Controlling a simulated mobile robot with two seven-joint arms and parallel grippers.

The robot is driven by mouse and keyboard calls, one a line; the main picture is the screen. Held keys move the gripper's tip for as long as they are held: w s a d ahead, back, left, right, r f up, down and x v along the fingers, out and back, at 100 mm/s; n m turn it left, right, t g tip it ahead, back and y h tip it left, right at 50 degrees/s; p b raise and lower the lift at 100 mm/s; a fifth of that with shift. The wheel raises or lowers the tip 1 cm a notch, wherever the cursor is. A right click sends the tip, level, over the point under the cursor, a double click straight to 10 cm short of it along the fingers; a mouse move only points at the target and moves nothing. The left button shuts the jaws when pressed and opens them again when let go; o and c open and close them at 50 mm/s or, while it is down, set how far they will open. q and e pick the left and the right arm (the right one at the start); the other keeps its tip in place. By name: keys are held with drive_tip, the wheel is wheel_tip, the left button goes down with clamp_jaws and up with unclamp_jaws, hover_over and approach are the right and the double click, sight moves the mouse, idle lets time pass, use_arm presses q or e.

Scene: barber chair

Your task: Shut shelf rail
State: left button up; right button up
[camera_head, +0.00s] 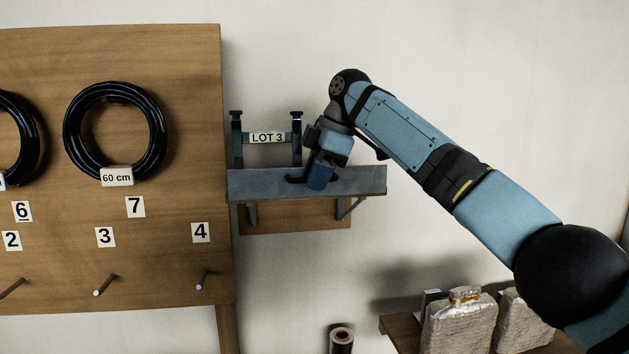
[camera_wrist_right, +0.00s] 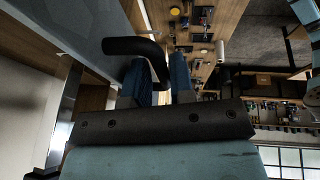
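The shelf rail (camera_head: 358,182) is a long grey-blue bar across the front of a small wall shelf, right of the wooden board. It also shows in the wrist view (camera_wrist_right: 75,35) at the upper left. A black curved handle (camera_wrist_right: 135,46) stands out from it. My right gripper (camera_head: 320,178) is at the rail's middle. The rail's fastening is hidden. My left gripper is in neither view.
A holder labelled LOT 3 (camera_head: 268,138) with two dark posts stands behind the rail. The wooden board (camera_head: 180,130) at the left carries black coils (camera_head: 114,133) and pegs. Wrapped packages (camera_head: 460,325) stand low at the right. The wall above the shelf is clear.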

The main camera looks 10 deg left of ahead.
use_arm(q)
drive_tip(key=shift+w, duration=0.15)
use_arm(e)
drive_tip(key=v, duration=1.2)
drive_tip(key=shift+d+r, duration=0.15)
drive_tip(key=shift+r, duration=0.2)
